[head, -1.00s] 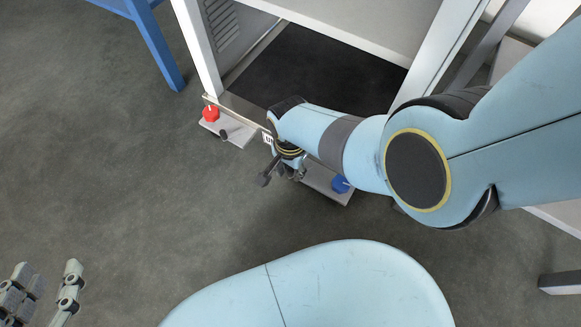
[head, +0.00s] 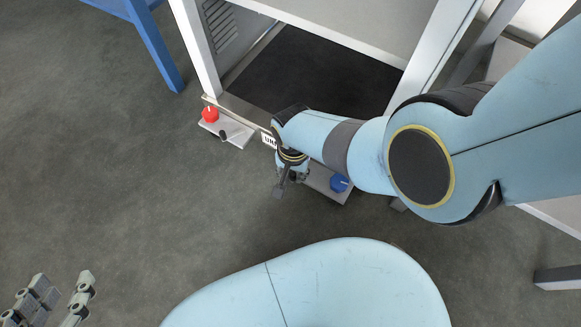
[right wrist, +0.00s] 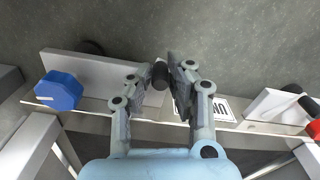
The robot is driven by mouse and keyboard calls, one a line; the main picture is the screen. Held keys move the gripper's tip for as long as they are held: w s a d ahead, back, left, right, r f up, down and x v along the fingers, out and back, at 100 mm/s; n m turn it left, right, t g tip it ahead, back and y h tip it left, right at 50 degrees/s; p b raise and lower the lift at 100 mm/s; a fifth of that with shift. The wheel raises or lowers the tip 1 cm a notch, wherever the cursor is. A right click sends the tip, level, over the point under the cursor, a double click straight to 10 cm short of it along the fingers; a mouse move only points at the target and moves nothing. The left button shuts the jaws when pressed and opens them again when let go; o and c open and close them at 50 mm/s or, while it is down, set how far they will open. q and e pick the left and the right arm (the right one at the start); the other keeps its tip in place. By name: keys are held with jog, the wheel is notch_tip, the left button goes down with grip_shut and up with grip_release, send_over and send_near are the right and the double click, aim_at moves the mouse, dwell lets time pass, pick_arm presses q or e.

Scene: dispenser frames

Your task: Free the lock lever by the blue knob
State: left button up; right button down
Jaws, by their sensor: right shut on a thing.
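The blue knob (head: 339,183) sits on a pale plate at the front foot of the frame; it also shows at the left of the right wrist view (right wrist: 58,90). My right gripper (head: 284,182) is beside that plate, left of the knob. In the right wrist view its fingers (right wrist: 163,72) are shut on the dark round lock lever end (right wrist: 160,75). The rest of the lever is mostly hidden by the fingers. My left gripper (head: 64,284) is open and empty at the bottom left, far from the frame.
A red knob (head: 210,114) with a dark lever (head: 223,136) sits on another plate to the left. A white label (head: 268,139), partly hidden, is between the plates. A blue leg (head: 155,50) stands at top left. The floor in front is clear.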

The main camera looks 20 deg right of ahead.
jog(key=n, duration=0.2)
jog(key=s+d+n+p, duration=0.1)
jog(key=n, duration=0.1)
jog(key=s+d+n, duration=0.1)
jog(key=n, duration=0.1)
jog(key=shift+s+p, duration=0.1)
jog(key=shift+p, duration=0.25)
pick_arm(q)
jog(key=shift+w+a+r+g, duration=0.1)
jog(key=shift+w+r+g, duration=0.25)
jog(key=shift+r+g, duration=0.3)
jog(key=shift+w+a+r+g, duration=0.1)
jog(key=shift+w+r+g, duration=0.3)
jog(key=shift+g, duration=0.35)
pick_arm(e)
jog(key=shift+s+d+n, duration=0.15)
jog(key=shift+d+n, duration=0.05)
jog(key=shift+n, duration=0.45)
jog(key=shift+s+d+n, duration=0.15)
jog(key=shift+d+n, duration=0.05)
jog(key=shift+n, duration=0.45)
pick_arm(q)
jog(key=shift+s, duration=0.15)
pick_arm(e)
jog(key=c, duration=1.2)
grip_release()
jog(key=shift+c, duration=0.2)
